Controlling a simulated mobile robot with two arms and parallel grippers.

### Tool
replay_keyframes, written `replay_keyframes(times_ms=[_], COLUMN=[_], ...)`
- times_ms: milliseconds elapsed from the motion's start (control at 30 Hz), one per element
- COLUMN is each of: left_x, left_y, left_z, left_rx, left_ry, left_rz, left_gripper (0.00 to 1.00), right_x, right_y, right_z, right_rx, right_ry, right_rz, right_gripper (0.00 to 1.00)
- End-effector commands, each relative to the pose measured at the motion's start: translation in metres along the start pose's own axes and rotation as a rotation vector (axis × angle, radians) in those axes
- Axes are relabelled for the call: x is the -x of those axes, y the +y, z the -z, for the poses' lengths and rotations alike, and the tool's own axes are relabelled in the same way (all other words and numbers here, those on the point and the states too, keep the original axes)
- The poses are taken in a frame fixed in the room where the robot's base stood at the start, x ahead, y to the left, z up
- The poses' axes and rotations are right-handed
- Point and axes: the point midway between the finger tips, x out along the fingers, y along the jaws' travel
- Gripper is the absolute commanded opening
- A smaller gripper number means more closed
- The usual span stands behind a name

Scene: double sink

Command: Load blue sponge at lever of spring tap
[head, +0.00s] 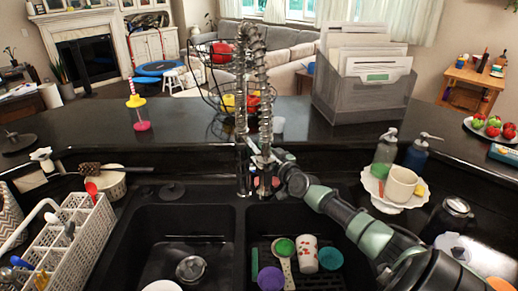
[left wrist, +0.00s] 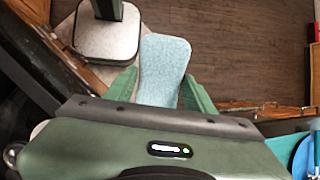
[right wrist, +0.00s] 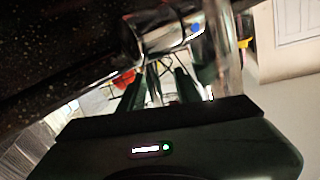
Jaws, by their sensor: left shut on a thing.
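The blue sponge (left wrist: 165,58) shows only in the left wrist view. It is pale blue and flat, and my left gripper (left wrist: 160,90) is shut on it, one finger on each side, above a wooden floor. My left gripper is outside the head view. The chrome spring tap (head: 242,110) stands upright behind the divider of the double sink. My right gripper (head: 270,163) is at the lower part of the tap, from the right. In the right wrist view my right gripper (right wrist: 160,88) has its fingers apart, with chrome tap parts just beyond. The lever is hard to make out.
The right basin (head: 340,205) holds several cups and a green scoop. A white utensil caddy (head: 75,235) stands at left. A cake stand with a mug (head: 402,185) and soap bottles (head: 386,147) are at right. A file holder (head: 365,90) and wire basket stand on the back ledge.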

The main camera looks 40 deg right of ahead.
Motion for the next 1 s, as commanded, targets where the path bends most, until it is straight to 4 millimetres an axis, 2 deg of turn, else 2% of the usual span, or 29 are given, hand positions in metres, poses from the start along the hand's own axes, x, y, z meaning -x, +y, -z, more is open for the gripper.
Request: replay_keyframes(times_ms=[33, 133, 167, 1000], left_x=[0.0001, 0.0001, 0.0001, 0.0001], left_y=[0.0, 0.0, 0.0, 0.0], left_z=[0.0, 0.0, 0.0, 0.0], left_rx=[0.0, 0.0, 0.0, 0.0], left_ry=[0.0, 0.0, 0.0, 0.0], left_rz=[0.0, 0.0, 0.0, 0.0], left_gripper=[0.22, 0.22, 0.22, 0.22], right_x=[0.0001, 0.0002, 0.0002, 0.0003], right_y=[0.0002, 0.0002, 0.0002, -0.0006], right_z=[0.0001, 0.0001, 0.0001, -0.0003], right_rx=[0.0, 0.0, 0.0, -0.002], right_ry=[0.0, 0.0, 0.0, 0.0], right_rz=[0.0, 0.0, 0.0, 0.001], right_gripper=[0.3, 0.03, 0.0, 0.0])
